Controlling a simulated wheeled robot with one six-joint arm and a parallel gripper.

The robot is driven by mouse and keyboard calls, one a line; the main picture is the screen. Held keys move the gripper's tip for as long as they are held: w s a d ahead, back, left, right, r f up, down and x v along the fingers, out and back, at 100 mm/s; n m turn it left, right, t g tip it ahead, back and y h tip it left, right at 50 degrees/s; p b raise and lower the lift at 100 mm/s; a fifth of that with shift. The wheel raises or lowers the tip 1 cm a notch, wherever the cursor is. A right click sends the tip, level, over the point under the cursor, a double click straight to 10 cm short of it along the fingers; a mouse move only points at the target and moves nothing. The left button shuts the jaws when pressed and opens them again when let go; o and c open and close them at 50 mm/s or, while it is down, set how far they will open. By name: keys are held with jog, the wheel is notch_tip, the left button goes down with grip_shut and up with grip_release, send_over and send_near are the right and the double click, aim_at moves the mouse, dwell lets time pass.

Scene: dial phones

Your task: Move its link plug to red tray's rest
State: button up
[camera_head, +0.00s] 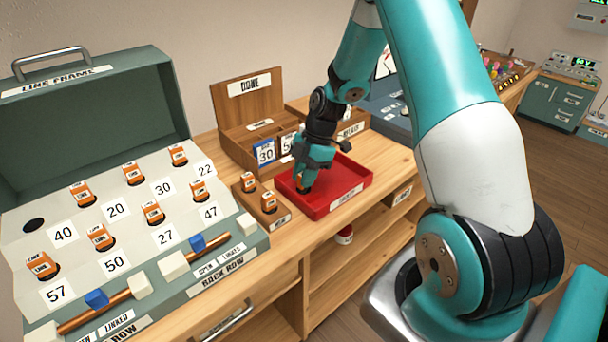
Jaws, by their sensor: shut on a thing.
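My gripper (304,178) is over the left part of the red tray (352,177), pointing down. Whether the plug touches the tray floor cannot be told, and a rest in the tray is hidden behind the gripper. On the sloped panel of the line frame (110,195), several orange link plugs stand beside number labels. One dark hole (34,225) near the 40 label is empty.
A small wooden block (283,217) left of the tray holds two orange plugs. A wooden box labelled DONE (248,110) with number cards stands behind. Blue sliders (97,298) sit on rails at the line frame's front. My arm spans the right side above the bench.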

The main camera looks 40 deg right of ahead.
jog(key=shift+f, duration=0.35)
jog(key=o, duration=1.1)
jog(key=shift+r+p, duration=2.45)
jog(key=shift+r, duration=1.35)
jog(key=shift+r+p, duration=1.35)
jog(key=shift+r, duration=0.65)
